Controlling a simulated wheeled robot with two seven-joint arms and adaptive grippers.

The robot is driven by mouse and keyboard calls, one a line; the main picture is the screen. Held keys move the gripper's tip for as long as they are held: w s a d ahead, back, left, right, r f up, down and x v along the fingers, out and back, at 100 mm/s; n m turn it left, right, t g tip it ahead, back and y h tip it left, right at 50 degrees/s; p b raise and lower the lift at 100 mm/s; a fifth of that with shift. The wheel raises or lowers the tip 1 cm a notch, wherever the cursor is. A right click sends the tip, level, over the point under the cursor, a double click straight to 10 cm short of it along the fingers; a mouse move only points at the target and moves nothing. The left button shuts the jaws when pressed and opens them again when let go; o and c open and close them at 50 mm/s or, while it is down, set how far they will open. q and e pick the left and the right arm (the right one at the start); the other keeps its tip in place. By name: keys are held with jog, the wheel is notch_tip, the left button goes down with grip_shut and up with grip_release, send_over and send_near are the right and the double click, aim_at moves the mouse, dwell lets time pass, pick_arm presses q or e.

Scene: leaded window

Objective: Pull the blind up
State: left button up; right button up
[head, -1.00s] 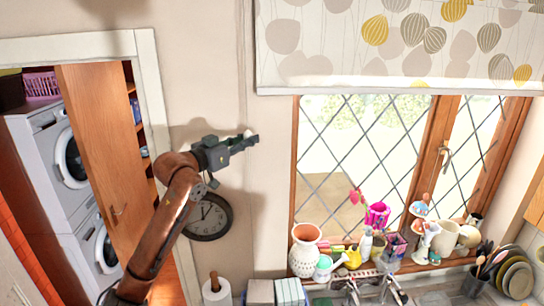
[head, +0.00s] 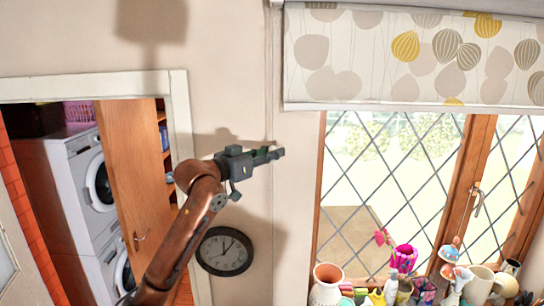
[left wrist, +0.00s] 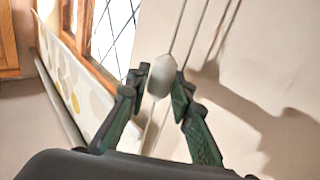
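The blind (head: 380,60), pale with grey and yellow balloon shapes, hangs over the upper window in the head view, its straight bottom edge well above the window handle. It is also at the left of the left wrist view (left wrist: 85,100). My left gripper (head: 278,153) is by the wall left of the window. In the left wrist view its two fingers (left wrist: 161,82) press against both sides of a whitish cord weight (left wrist: 160,76). Cords (left wrist: 180,27) run up from it. My right gripper is in neither view.
Pots, a pink flower and other ornaments crowd the sill below, including a white and terracotta vase (head: 327,286). A round clock (head: 224,251) hangs below my left arm. A wooden door (head: 132,170) stands open at the left. The wall around the gripper is bare.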

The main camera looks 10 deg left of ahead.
pick_arm(q)
jog(key=o, duration=0.3)
jog(key=shift+w+f, duration=0.1)
jog(key=shift+f, duration=0.1)
jog(key=shift+o, duration=0.2)
jog(key=v, duration=1.2)
jog(key=shift+a, duration=0.15)
